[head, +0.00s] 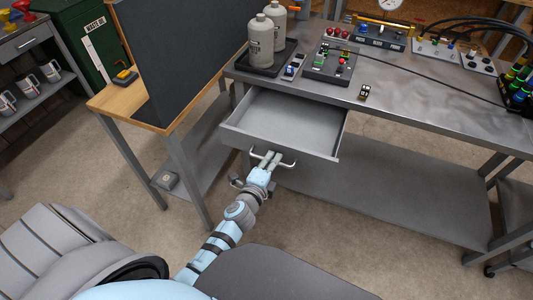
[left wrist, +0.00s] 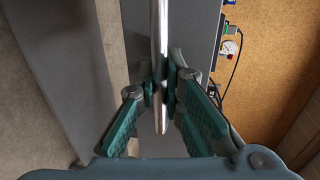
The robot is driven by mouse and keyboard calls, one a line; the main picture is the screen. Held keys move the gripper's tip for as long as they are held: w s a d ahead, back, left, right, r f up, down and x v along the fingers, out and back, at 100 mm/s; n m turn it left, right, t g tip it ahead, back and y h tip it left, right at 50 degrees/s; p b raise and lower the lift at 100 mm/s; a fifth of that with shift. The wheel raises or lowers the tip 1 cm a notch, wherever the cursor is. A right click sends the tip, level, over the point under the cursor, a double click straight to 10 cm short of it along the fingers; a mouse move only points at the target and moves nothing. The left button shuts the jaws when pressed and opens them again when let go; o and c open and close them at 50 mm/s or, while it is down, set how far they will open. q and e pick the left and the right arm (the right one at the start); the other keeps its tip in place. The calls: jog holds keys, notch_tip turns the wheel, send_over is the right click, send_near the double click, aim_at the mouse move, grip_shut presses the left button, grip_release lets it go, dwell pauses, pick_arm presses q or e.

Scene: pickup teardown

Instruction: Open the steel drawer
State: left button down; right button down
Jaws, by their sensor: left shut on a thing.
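The steel drawer (head: 283,123) under the workbench is pulled out, and its empty grey inside shows in the head view. Its bar handle (head: 286,164) sits on the front face. My left gripper (head: 266,160) is at the handle, shut on it. In the left wrist view the handle (left wrist: 160,45) is a shiny bar running between the two fingers of my left gripper (left wrist: 163,88), with a finger on each side. My right gripper is not in view.
The steel workbench (head: 420,98) carries two grey bottles (head: 261,40) on a black tray, a control box (head: 328,66) and cables. A dark panel on a wooden-topped table (head: 110,102) stands left of the drawer. Open floor (head: 370,215) lies in front of the bench.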

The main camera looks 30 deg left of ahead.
pick_arm(q)
jog(key=shift+w, duration=0.1)
jog(key=c, duration=2)
grip_release()
jog(key=shift+o, duration=0.2)
jog(key=v, duration=1.2)
